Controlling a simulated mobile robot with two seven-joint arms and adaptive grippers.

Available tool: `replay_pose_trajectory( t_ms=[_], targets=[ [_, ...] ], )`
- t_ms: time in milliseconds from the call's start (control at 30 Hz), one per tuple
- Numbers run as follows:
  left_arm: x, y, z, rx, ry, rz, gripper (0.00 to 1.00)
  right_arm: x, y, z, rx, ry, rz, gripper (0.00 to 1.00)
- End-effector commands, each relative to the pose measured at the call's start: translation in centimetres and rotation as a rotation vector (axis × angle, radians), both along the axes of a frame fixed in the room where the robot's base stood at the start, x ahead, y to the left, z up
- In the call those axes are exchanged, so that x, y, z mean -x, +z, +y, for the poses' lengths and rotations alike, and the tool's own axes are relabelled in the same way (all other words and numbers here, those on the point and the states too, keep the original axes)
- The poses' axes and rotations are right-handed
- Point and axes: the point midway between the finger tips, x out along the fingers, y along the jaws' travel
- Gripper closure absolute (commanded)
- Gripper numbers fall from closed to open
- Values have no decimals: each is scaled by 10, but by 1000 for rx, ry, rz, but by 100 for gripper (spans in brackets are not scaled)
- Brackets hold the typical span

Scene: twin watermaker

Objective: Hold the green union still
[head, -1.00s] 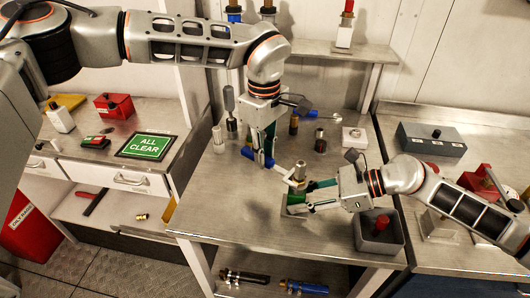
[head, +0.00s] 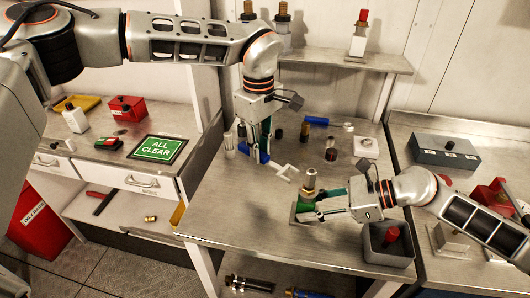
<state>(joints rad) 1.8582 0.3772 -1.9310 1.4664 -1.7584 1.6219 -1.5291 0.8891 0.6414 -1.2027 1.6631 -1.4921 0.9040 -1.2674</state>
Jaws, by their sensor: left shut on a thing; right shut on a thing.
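The green union (head: 305,206) stands on the bench with a metal fitting (head: 310,181) rising from its top. My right gripper (head: 316,208) reaches in from the right and is shut on the union; its fingers hide part of it. My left gripper (head: 264,148) points down at the middle of the bench, left of and behind the union. It is shut on a blue-handled wrench (head: 262,155). The wrench's grey open jaw (head: 286,171) extends toward the union, apart from the fitting.
A second blue-handled tool (head: 317,121) lies at the back, near several small cylinders. A grey open box with a red-topped part (head: 391,237) stands right of the union. A white block (head: 366,147) sits behind. The bench front (head: 240,222) is clear.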

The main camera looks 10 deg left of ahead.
Motion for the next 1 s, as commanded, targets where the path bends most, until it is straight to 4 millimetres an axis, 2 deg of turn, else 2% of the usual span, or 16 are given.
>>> replay_pose_trajectory(
  t_ms=[233,267,333,733,867,1000],
  targets=[
    [-1,1,1,0,-1,-1,100,1,0,0,0,2,1,100],
    [-1,1,1,0,0,-1,100,1,0,0,0,2,1,67],
    [-1,1,1,1,-1,0,100,1,0,0,0,1,0,50],
    [-1,1,1,1,-1,0,100,0,1,-3,0,-1,0,50],
    [-1,1,1,1,-1,0,100,-1,8,-16,2,-2,0,50],
    [-1,1,1,1,-1,0,100,-1,21,-40,3,-4,0,50]
  ],
)
